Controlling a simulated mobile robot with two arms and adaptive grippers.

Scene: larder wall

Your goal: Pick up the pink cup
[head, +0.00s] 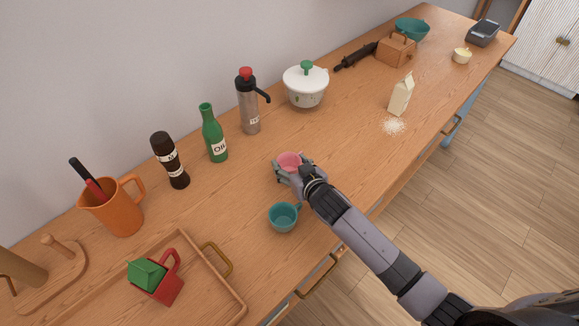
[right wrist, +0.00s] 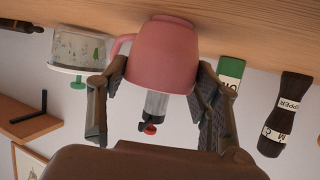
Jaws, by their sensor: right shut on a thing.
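The pink cup (head: 289,160) is near the middle of the wooden counter in the head view. My right gripper (head: 291,172) is shut on it, and the fingers hide its lower sides. In the right wrist view, which is upside down, the pink cup (right wrist: 163,50) sits between the two fingers of my right gripper (right wrist: 161,78), one on each side. Its handle shows at the left. I cannot tell whether the cup touches the counter. My left gripper is not in view.
A teal cup (head: 283,217) stands close to my right gripper, nearer the front edge. Behind are a green oil bottle (head: 214,137), a pepper mill (head: 170,161), a flask (head: 249,105) and a white pot (head: 305,88). A tray (head: 213,277) lies front left. A milk carton (head: 401,96) stands right.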

